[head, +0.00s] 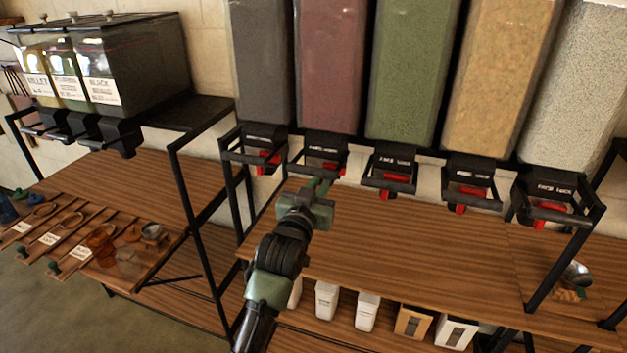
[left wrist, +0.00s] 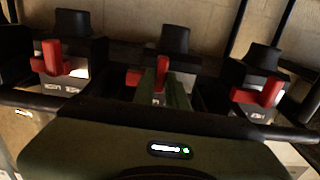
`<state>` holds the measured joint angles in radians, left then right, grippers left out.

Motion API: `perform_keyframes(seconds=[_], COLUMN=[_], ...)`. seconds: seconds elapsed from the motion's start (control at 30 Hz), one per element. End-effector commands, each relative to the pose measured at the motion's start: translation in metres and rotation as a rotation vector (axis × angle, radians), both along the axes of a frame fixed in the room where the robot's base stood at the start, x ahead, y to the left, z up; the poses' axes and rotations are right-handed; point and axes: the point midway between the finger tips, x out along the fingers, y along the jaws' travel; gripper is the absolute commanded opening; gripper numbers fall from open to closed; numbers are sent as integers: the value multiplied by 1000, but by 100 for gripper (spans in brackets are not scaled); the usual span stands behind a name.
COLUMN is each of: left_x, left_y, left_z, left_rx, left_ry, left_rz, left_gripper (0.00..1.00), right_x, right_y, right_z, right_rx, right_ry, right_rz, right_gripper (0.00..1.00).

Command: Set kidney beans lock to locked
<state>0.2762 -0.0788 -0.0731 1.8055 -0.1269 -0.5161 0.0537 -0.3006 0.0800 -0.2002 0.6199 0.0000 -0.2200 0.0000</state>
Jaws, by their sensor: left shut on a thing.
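The kidney beans dispenser (head: 330,60) is the tall bin of dark red contents, second from the left in the row of tall bins. Its black outlet has a red lock (head: 329,167) at the front, partly hidden by my gripper. My left gripper (head: 322,185) reaches up to this outlet, its green fingers shut on the red lock. In the left wrist view the fingers (left wrist: 163,82) stand in front of the middle red lock (left wrist: 134,78) and cover part of it. My right gripper is not in view.
Neighbouring outlets have red locks close to either side, at the grey bin (head: 268,157) and the green bin (head: 390,173). A wooden shelf (head: 420,255) below is mostly clear. Smaller jars (head: 130,60) stand at the left, above scoops on a wooden tray (head: 150,268).

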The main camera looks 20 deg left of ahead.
Motion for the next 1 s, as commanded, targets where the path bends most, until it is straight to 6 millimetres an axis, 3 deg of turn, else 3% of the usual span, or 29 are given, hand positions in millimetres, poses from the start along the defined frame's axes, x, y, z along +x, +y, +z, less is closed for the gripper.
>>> perform_keyframes(seconds=[0.17, 0.2, 0.27, 0.67, 1.0], left_x=[0, 0, 0, -7, -59], left_y=[-4, -4, -4, -2, -2], left_z=[-2, -2, -1, -2, -3], left_rx=[-2, -2, -2, -1, -1], left_ry=[3, 3, 3, 1, 1], left_rz=[-8, -8, -8, -6, -7], left_gripper=[0, 24, 35, 35, 35], right_x=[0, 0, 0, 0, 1], right_y=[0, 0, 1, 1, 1], right_z=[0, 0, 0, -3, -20], right_rx=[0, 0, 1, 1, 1], right_ry=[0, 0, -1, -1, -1], right_rz=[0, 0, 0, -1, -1], right_gripper=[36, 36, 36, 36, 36])
